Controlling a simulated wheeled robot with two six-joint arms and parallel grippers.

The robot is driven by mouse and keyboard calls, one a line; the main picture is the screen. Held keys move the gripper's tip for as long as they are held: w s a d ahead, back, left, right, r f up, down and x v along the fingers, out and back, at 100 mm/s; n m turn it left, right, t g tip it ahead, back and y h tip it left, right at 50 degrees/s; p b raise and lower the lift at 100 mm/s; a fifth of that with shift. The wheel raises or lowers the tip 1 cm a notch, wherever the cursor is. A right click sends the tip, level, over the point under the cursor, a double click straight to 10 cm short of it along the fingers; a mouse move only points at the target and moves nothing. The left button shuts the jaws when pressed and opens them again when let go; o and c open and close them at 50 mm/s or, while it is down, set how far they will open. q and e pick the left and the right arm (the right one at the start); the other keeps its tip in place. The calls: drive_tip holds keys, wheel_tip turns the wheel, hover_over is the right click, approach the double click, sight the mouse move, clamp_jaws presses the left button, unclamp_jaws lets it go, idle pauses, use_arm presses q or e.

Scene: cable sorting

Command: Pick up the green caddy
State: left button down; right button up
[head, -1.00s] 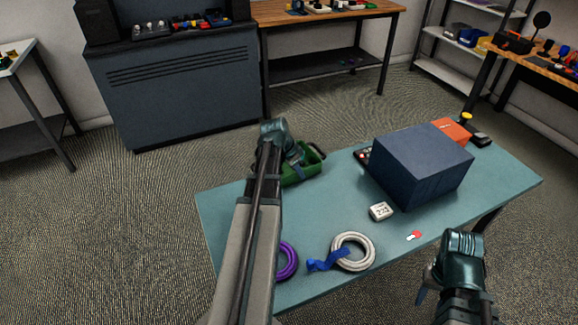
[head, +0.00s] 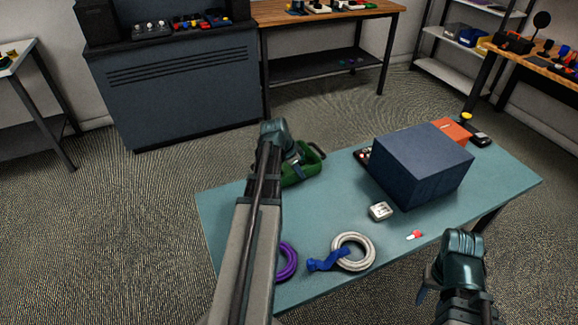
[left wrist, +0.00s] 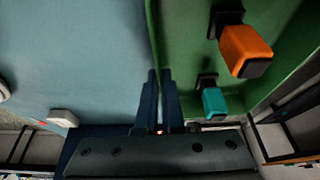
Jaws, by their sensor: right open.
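The green caddy (head: 312,172) stands at the far left edge of the table, partly hidden behind my left arm in the head view. In the left wrist view its wall (left wrist: 153,30) runs between the two fingers of my left gripper (left wrist: 160,75). The fingers are close together with the wall pinched between them. Inside the caddy are an orange-and-black piece (left wrist: 246,48) and a teal-and-black piece (left wrist: 212,100). My right gripper (head: 422,290) is open and empty, off the table's front right edge.
A large dark blue box (head: 420,165) stands on the table (head: 335,205), with an orange box (head: 452,130) behind it. A white coil (head: 353,252) with a blue strap, a purple coil (head: 288,262) and a small white device (head: 380,211) lie in front.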

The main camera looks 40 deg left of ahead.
use_arm(q)
drive_tip(key=shift+r, duration=0.1)
wheel_tip(320, 180, up, 10)
drive_tip(key=p, duration=1)
